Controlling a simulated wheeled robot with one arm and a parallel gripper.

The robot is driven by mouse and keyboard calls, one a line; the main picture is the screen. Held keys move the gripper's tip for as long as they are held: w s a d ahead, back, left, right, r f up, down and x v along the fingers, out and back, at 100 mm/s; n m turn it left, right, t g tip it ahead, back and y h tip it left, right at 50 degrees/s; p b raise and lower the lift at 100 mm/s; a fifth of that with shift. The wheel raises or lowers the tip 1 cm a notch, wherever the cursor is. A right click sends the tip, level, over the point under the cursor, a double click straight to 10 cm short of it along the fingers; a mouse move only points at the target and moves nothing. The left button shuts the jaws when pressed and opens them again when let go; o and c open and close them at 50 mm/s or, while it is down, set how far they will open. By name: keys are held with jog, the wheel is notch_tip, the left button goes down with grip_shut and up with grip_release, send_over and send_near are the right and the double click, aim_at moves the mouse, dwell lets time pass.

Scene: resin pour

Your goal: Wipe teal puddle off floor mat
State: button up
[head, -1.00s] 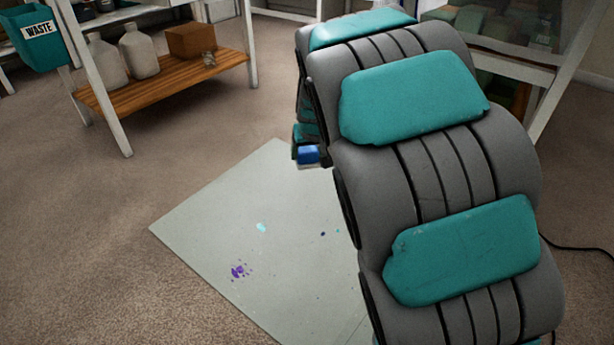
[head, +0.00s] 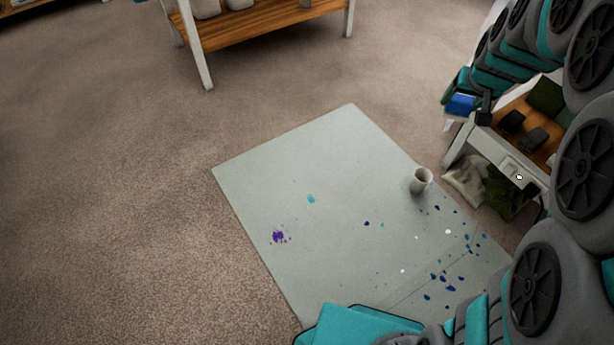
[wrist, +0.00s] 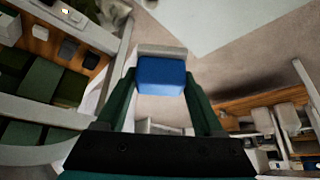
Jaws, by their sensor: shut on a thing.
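The floor mat (head: 330,270) is a pale grey-green sheet lying on the carpet in the head view. A small teal puddle (head: 311,199) lies on its left part, just above a purple splatter (head: 278,236). My gripper (head: 463,107) is at the upper right, off the mat's right edge and raised. In the wrist view my gripper (wrist: 161,80) is shut on a blue block with a pale layer (wrist: 161,76), which looks like a sponge. The sponge also shows in the head view (head: 460,104). A corner of the mat (wrist: 210,22) shows at the top of the wrist view.
A pale cup (head: 420,180) stands on the mat's right side, near dark blue spots (head: 445,280). A wooden-shelved white unit (head: 270,25) stands behind. Crumpled cloths (head: 480,188) lie beneath a bench at right. Carpet left of the mat is clear.

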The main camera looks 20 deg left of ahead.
jog(key=shift+s+a+r, duration=0.1)
jog(key=shift+s+a, duration=0.1)
jog(key=shift+s, duration=0.25)
jog(key=shift+w+d, duration=0.1)
